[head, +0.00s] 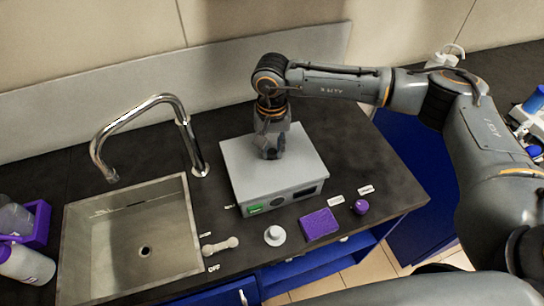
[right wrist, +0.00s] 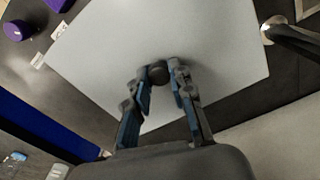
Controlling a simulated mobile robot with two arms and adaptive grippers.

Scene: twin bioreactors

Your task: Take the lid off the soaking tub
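The soaking tub (head: 262,196) is a grey box with a small green display on its front, standing on the dark counter right of the sink. Its flat pale grey lid (head: 242,162) covers the top and fills much of the right wrist view (right wrist: 210,40). A dark round knob (right wrist: 157,73) stands on the lid. My right gripper (right wrist: 159,76) points down over the lid, its two fingers apart on either side of the knob. A gap shows between knob and right finger; contact on the left is unclear. In the head view the wrist hides the knob. My left gripper is out of view.
A metal sink (head: 190,235) with a curved tap (head: 150,105) lies to the left. In front of the tub are a white knob (head: 274,236), a purple block (head: 319,225) and a purple knob (head: 361,207). A purple rack (head: 40,225) with bottles stands far left.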

